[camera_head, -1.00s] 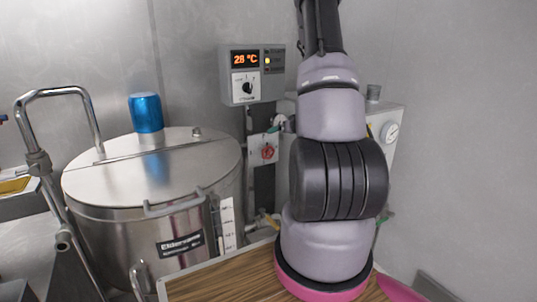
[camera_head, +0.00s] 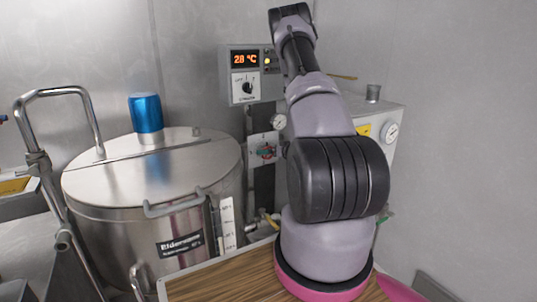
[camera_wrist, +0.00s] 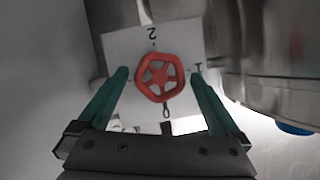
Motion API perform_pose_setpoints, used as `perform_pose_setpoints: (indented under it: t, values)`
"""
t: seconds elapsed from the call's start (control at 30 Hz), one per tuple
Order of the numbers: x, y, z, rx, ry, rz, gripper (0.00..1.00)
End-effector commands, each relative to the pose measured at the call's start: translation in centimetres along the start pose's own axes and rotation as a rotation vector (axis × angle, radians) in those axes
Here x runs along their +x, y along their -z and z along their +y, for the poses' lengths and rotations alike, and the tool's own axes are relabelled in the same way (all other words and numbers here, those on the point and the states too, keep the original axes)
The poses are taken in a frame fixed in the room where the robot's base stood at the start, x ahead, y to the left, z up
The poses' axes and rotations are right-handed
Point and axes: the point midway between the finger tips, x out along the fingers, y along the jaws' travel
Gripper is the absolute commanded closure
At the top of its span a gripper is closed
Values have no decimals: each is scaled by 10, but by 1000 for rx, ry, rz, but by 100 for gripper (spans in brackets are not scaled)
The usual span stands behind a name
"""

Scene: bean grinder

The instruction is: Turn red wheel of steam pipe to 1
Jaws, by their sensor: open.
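The red wheel (camera_wrist: 160,77) sits on a white plate (camera_wrist: 124,45) in the wrist view. A "2" is at the plate's top, a "0" below the wheel, and a partly covered mark, perhaps "1", at the right. My gripper (camera_wrist: 160,73) is open, with one green finger on each side of the wheel; I cannot tell whether they touch it. I cannot make out where the wheel points.
A large steel kettle (camera_head: 120,180) stands left of the wheel, close to it. A control box (camera_head: 240,88) showing a temperature is above. A steel cabinet with a gauge (camera_head: 390,131) is to the right, behind my arm. A wooden-topped surface (camera_head: 225,278) is in front.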

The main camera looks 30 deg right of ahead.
Motion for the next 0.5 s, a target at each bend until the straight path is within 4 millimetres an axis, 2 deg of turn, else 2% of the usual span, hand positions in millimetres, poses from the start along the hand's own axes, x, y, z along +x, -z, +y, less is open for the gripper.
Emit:
perform_pose_setpoints:
  t: [0.13,0.43,0.47,0.5]
  values:
    - [12,0,0,-1,0,0,0]
    - [15,0,0,0,-1,0,0]
    - [15,0,0,0,-1,0,4]
    - [15,0,0,0,-1,0,19]
